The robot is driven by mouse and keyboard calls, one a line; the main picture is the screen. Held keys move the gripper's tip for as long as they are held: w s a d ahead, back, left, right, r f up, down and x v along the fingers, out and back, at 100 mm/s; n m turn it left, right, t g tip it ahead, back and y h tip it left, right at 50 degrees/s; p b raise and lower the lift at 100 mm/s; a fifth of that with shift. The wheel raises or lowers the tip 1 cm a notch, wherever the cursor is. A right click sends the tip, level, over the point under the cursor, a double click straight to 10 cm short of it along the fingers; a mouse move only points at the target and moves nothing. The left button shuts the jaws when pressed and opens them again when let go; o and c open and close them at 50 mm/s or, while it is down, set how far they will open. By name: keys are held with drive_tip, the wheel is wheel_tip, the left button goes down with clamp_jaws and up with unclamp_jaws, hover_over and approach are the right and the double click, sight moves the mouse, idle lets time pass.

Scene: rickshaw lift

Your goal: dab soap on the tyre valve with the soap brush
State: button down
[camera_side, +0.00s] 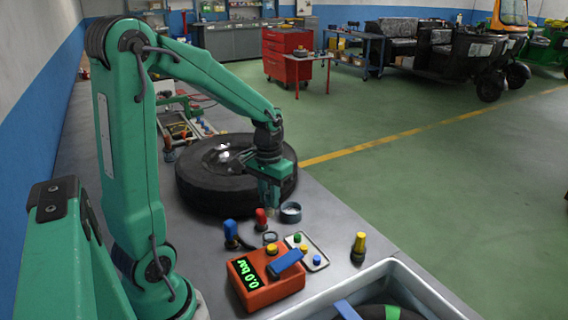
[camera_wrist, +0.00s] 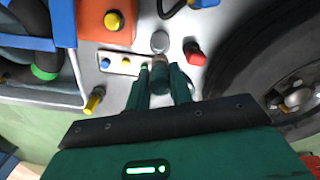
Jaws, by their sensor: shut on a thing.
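My gripper (camera_side: 270,195) points down beside the tyre's near right edge. It is shut on the soap brush, whose pale tip (camera_side: 272,210) shows just below the jaws. In the wrist view my gripper (camera_wrist: 160,85) holds the brush (camera_wrist: 160,68) between its two green fingers. A small round blue-grey dish (camera_side: 291,212) stands just right of the brush tip; I cannot tell whether they touch. The black tyre (camera_side: 200,195) lies flat on the bench and also fills the right of the wrist view (camera_wrist: 235,70). The valve is not clear in either view.
A red-capped piece (camera_side: 261,218), a blue one (camera_side: 231,235) and a yellow one (camera_side: 358,247) stand on the bench (camera_side: 335,215). An orange gauge (camera_side: 250,285) reads 0.0 bar beside a small tray (camera_side: 319,262) of coloured buttons. A grey bin (camera_side: 430,290) is at the front.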

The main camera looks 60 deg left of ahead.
drive_tip(key=shift+w, duration=0.1)
drive_tip(key=w+a+f, duration=0.2)
drive_tip(key=w+a, duration=0.5)
drive_tip(key=w, duration=0.3)
drive_tip(key=shift+w+a, duration=0.25)
drive_tip(key=shift+w, duration=0.15)
drive_tip(key=shift+f, duration=0.2)
drive_tip(key=shift+f, duration=2.95)
drive_tip(key=shift+f, duration=0.65)
idle(0.6)
drive_tip(key=shift+r, duration=0.1)
wheel_tip(320, 180, up, 7)
idle(1.2)
idle(0.5)
